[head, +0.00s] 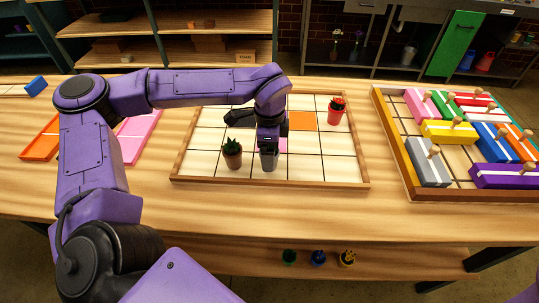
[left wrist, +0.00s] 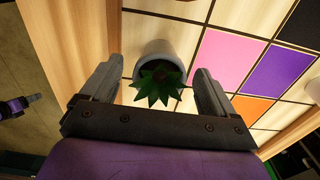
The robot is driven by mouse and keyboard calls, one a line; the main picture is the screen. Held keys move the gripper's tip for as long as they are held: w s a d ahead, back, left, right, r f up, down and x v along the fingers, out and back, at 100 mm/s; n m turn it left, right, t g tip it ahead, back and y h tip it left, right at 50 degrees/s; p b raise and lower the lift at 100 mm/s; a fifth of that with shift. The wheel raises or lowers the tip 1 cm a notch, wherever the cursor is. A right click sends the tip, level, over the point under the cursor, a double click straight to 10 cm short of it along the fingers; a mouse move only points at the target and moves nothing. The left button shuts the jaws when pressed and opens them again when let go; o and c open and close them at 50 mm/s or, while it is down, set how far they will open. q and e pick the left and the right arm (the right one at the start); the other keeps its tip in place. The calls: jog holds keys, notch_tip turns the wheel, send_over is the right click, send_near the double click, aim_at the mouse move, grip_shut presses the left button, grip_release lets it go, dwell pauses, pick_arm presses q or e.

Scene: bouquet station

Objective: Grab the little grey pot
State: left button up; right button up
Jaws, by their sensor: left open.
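The little grey pot (head: 269,162) stands on the gridded tray near its front edge, beneath my left gripper (head: 268,147). In the left wrist view the grey pot (left wrist: 158,52) holds a spiky green plant (left wrist: 158,84). My left gripper (left wrist: 158,90) is open there, with one finger on each side of the pot and plant. I cannot tell whether the fingers touch the pot. In the head view the gripper hides the plant and the pot's top.
A dark pot with a spiky plant (head: 232,154) stands close to the left of the grey pot. A red pot (head: 336,111) is at the tray's back right. The tray's wooden rim (head: 270,184) runs in front. A crate of coloured knobbed blocks (head: 412,194) is to the right.

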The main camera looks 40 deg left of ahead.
pick_arm(q)
jog(key=shift+s, duration=0.1)
jog(key=c, duration=1.1)
jog(key=shift+r, duration=0.15)
jog(key=c, duration=0.4)
